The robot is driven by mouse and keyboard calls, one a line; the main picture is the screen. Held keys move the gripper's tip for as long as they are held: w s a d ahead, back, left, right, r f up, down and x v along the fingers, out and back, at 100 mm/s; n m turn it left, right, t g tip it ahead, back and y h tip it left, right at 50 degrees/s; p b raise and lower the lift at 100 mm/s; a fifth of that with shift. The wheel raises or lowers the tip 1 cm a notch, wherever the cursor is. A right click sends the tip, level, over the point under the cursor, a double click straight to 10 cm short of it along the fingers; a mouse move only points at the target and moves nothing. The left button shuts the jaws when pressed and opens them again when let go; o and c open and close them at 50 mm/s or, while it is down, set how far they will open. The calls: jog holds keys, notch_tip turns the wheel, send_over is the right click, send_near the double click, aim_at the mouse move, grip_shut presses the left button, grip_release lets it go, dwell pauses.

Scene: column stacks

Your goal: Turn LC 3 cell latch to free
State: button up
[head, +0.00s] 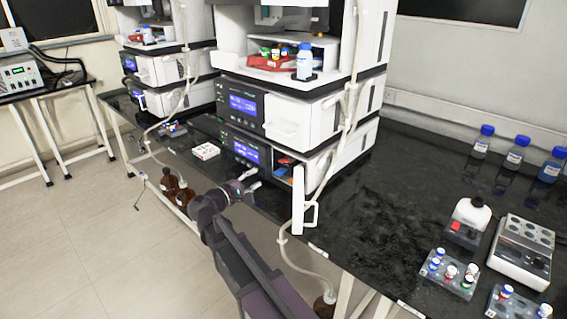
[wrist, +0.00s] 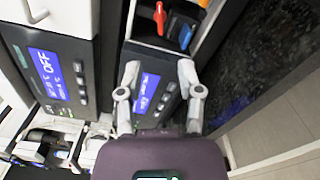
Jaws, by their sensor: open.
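The lowest module of the near stack (head: 245,150) has its white door (head: 298,200) swung open at the front. In its open bay, a red part (head: 284,161) and a blue part (head: 281,171) show. My gripper (head: 252,181) is open and empty in front of this module. In the wrist view its fingertips (wrist: 158,73) are apart, below the levers, in front of the blue display.
Tubing (head: 345,110) hangs down the stack's right side, beside the open door. A second stack (head: 165,70) stands at left. A white-topped rack (head: 206,151) lies on the bench left of my gripper. Blue-capped bottles (head: 516,152) and vial racks stand at right.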

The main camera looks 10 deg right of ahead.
aim_at(285, 161)
jog(key=shift+w+d, duration=0.1)
jog(key=shift+x, duration=6.75)
grip_shut()
